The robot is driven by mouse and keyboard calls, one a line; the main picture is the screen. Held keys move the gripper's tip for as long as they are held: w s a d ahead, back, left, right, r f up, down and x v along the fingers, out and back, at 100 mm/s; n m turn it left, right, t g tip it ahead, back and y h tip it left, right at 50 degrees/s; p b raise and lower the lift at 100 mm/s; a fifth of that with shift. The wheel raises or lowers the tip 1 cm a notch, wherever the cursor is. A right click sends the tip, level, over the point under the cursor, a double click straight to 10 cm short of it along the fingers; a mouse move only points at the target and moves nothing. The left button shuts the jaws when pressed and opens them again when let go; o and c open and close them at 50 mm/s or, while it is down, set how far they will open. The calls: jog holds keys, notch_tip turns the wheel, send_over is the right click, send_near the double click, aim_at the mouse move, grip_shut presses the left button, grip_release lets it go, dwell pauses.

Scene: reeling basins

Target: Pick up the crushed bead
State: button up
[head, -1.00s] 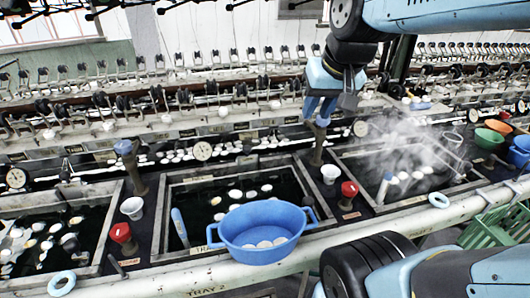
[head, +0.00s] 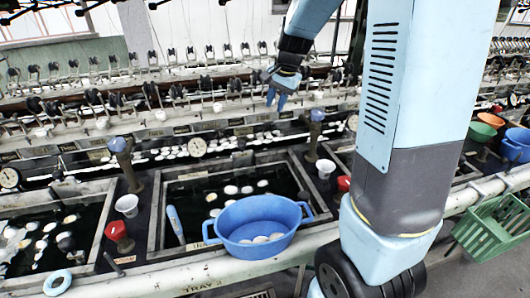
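I cannot pick out a crushed bead for certain; the small pale pieces are too small to tell apart. Several whitish rounded pieces (head: 262,239) lie in the blue two-handled tub (head: 258,214). Other white pieces (head: 231,190) float in the dark water of the middle basin (head: 185,176). My gripper (head: 277,102) points down with its blue fingers slightly apart and nothing visible between them. It shows above and behind the middle basin, in front of the reeling rows, apart from the tub.
The left basin (head: 90,187) also holds floating white pieces. A green basket (head: 490,222) hangs at right. My arm hides much of the right basin.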

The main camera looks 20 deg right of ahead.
jog(key=w+f+m, duration=0.1)
jog(key=w+f, duration=0.2)
jog(key=f, duration=0.5)
jog(key=w+f+m, duration=0.1)
jog(key=w+f, duration=0.3)
jog(key=f, duration=0.4)
jog(key=w+f+m, duration=0.1)
jog(key=w+f, duration=0.2)
jog(key=f, duration=0.5)
jog(key=shift+w+a+f+g+h, duration=0.1)
jog(key=shift+w+f+g+h, duration=0.2)
jog(key=shift+w+g, duration=0.1)
jog(key=shift+c, duration=0.2)
jog(key=c, duration=0.4)
jog(key=shift+o, duration=0.2)
